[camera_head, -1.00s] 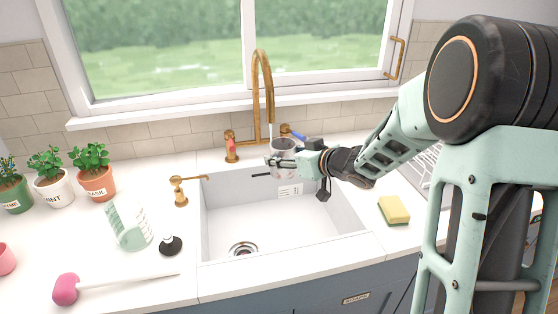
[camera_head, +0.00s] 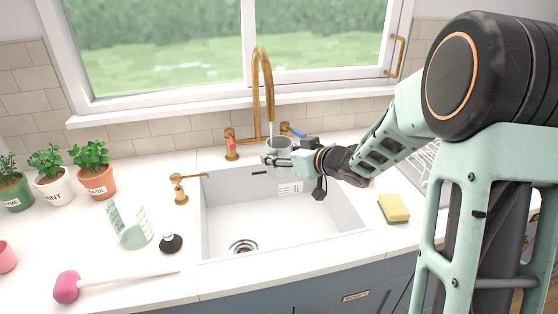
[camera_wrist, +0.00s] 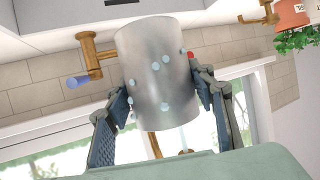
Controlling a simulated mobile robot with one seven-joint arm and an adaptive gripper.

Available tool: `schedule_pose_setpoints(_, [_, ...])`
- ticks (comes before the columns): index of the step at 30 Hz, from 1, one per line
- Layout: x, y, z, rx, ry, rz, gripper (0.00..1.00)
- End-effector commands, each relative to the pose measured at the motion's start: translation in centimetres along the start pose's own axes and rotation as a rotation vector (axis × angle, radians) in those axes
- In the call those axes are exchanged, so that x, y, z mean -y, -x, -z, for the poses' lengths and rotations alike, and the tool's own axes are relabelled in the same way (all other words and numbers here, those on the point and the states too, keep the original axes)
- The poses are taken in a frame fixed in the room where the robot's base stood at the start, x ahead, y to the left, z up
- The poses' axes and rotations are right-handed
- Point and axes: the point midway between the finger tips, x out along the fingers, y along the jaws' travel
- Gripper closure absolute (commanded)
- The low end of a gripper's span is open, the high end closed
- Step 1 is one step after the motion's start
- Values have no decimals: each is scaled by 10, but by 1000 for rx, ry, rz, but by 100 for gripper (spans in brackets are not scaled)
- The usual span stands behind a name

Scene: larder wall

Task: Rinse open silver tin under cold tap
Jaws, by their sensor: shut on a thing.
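The silver tin (camera_head: 279,146) is held under the tap's spout, over the back edge of the sink. In the wrist view the tin (camera_wrist: 158,75) has a plain metal wall dotted with water drops. My gripper (camera_head: 283,158) is shut on it, with one finger on each side in the wrist view (camera_wrist: 165,88). The brass tap (camera_head: 264,85) arches above, and a thin pale stream runs from its spout to the tin. The cold tap handle (camera_head: 294,130) is blue, partly behind the tin and gripper. The hot handle (camera_head: 231,147) is red. The inside of the tin is hard to see.
The white sink basin (camera_head: 270,220) is empty below the tin. A yellow and green sponge (camera_head: 393,208) lies on the right counter. A brass soap dispenser (camera_head: 180,188), a black stopper (camera_head: 171,244), a pink-headed brush (camera_head: 67,288) and potted herbs (camera_head: 97,178) stand or lie left.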

Motion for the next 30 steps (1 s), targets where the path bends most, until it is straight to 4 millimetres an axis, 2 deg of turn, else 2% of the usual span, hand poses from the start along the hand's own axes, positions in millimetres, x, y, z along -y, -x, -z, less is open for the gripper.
schedule_pose_setpoints(9, [-10,5,-1,0,0,-1,74])
schedule_pose_setpoints(17, [-10,6,-2,0,0,-1,74])
schedule_pose_setpoints(30, [4,33,-12,-1,-1,-1,74])
